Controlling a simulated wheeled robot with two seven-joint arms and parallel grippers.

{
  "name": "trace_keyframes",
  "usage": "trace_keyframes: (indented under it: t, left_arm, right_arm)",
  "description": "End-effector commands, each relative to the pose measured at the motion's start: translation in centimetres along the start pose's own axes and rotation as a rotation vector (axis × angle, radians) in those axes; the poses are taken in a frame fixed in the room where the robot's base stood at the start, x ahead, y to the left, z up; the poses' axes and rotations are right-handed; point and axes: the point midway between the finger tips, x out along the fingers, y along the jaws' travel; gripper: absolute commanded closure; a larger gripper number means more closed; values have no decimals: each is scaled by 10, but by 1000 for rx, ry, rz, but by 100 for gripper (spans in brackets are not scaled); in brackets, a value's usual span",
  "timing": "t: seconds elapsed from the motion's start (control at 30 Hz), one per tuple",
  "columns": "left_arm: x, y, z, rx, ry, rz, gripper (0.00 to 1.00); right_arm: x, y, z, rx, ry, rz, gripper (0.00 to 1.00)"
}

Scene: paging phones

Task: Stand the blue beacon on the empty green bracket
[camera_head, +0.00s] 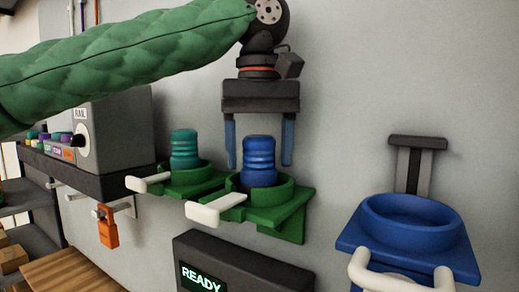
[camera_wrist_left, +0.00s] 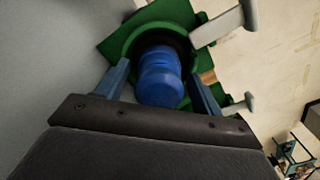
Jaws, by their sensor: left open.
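The blue beacon (camera_head: 259,160) stands upright in the ring of the nearer green bracket (camera_head: 297,207) on the wall. It also shows in the left wrist view (camera_wrist_left: 160,80), seated within the dark-lined green ring (camera_wrist_left: 130,38). A teal beacon (camera_head: 185,150) stands in the other green bracket (camera_head: 190,184), just to the left. My left gripper (camera_head: 259,150) is open, pointing down, with one finger on each side of the blue beacon. The wrist view shows gaps between the fingers (camera_wrist_left: 160,90) and the beacon. My right gripper is not in view.
An empty blue bracket (camera_head: 411,222) with a white handle is on the wall at right. A dark box reading READY (camera_head: 240,265) sits below the green brackets. A grey unit with a dial (camera_head: 110,130) and an orange padlock (camera_head: 108,227) are at left.

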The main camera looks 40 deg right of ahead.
Motion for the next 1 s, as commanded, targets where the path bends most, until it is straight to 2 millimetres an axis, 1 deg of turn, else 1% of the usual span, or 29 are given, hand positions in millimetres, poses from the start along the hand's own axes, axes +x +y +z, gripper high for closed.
trace_keyframes:
  t: [0.13, 0.17, 0.2, 0.23, 0.37, 0.5, 0.7, 0.83, 1.0]
  left_arm:
    - [-10, 0, 0, -2, 2, 0, 33]
    - [-14, 0, 0, -2, 2, 0, 33]
    - [-19, 1, 0, -2, 2, 1, 33]
    - [-24, 0, 0, -2, 1, 2, 33]
    - [-48, 0, 0, -1, 2, 1, 33]
    - [-72, 1, 0, -1, 1, 1, 33]
    - [-103, 0, 0, -2, 2, -1, 33]
    - [-113, 0, 0, -2, 1, -2, 33]
    - [-120, 0, 0, 0, 1, -1, 33]
  right_arm:
    - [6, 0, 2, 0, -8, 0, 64]
    - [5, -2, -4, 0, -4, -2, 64]
    - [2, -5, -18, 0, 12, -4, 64]
    - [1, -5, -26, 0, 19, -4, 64]
    - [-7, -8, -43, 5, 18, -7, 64]
    - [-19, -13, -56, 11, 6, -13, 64]
    - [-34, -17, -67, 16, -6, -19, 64]
    - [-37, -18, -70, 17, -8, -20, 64]
    - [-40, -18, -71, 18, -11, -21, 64]
